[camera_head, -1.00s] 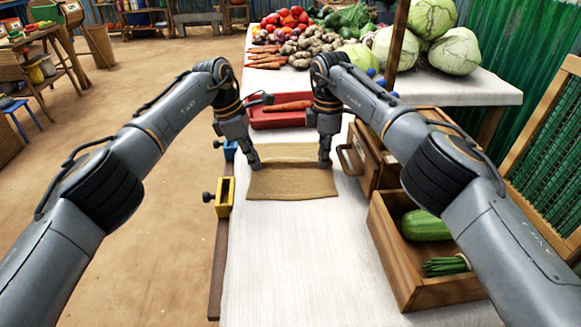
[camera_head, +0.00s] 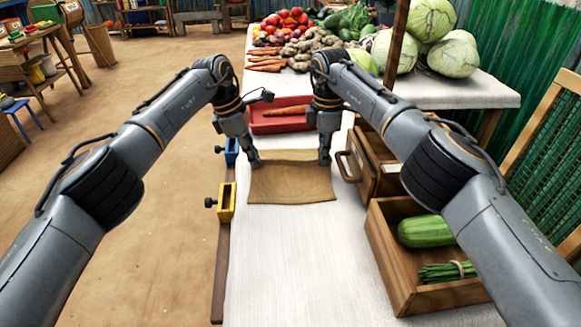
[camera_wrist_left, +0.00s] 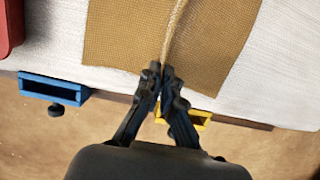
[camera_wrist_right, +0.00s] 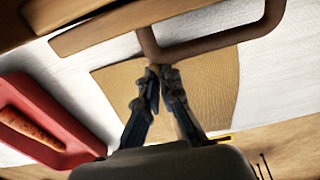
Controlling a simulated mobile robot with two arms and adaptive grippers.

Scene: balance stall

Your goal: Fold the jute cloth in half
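The brown jute cloth (camera_head: 291,190) lies on the white-covered table. It also shows in the left wrist view (camera_wrist_left: 118,35) and the right wrist view (camera_wrist_right: 205,85). In the left wrist view a raised, pale edge runs across its middle. My left gripper (camera_head: 255,164) is shut on that raised edge at the cloth's left side; its fingertips are close together (camera_wrist_left: 162,70). My right gripper (camera_head: 325,162) is low at the cloth's right side, with its fingertips nearly together on the cloth (camera_wrist_right: 158,71). The pinched cloth there is mostly hidden.
A yellow clamp (camera_head: 226,203) and a blue clamp (camera_head: 231,152) sit on the left table edge. A red tray (camera_head: 280,123) with a carrot stands behind the cloth. A wooden drawer handle (camera_head: 348,167) is close by the right gripper.

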